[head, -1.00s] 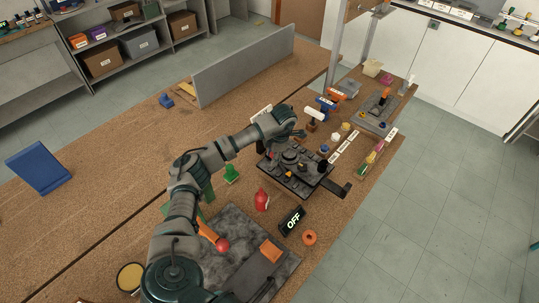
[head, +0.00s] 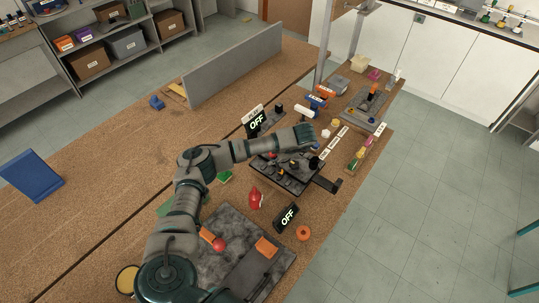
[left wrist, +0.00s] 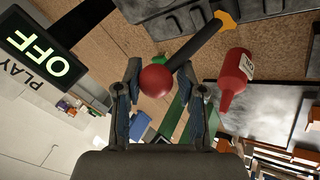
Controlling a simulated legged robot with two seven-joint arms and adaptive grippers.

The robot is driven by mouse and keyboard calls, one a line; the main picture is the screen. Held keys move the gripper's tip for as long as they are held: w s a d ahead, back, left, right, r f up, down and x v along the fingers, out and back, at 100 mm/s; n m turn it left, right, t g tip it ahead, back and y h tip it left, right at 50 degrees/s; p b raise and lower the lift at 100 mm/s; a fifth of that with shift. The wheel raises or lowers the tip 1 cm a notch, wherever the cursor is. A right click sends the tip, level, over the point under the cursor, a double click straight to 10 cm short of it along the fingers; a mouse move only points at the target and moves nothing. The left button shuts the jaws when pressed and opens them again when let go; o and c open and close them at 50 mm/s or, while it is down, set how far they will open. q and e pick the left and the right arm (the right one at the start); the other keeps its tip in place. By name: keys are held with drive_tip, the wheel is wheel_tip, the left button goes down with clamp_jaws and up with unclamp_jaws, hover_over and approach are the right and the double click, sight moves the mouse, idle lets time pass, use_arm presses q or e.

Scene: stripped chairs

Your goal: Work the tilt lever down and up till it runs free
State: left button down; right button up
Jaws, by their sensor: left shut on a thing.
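The tilt lever (left wrist: 200,45) shows in the left wrist view as a dark shaft with a red ball knob (left wrist: 156,82) and a yellow-orange part at its far end. My left gripper (left wrist: 165,92) is shut on the knob, with one finger on each side. In the head view my left gripper (head: 305,138) is over the back right of the black mechanism (head: 285,175); my wrist hides its fingers and the knob there. A lit display reading OFF (head: 257,122) stands behind the arm; an OFF display with PLAY beside it (left wrist: 40,50) shows in the left wrist view. My right gripper is out of view.
A grey panel (head: 245,65) stands behind. The bench's left part is mostly clear.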

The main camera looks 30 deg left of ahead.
use_arm(q)
drive_tip(key=shift+d+f, duration=0.2)
drive_tip(key=shift+d, duration=0.1)
drive_tip(key=c, duration=0.9)
unclamp_jaws()
drive_tip(key=o, duration=0.3)
drive_tip(key=shift+w, duration=0.15)
drive_tip(key=shift+w+d, duration=0.15)
drive_tip(key=shift+w, duration=0.1)
drive_tip(key=shift+s+r, duration=0.15)
drive_tip(key=v, duration=1.1)
drive_tip(key=shift+d+r, duration=0.2)
drive_tip(key=shift+d, duration=0.25)
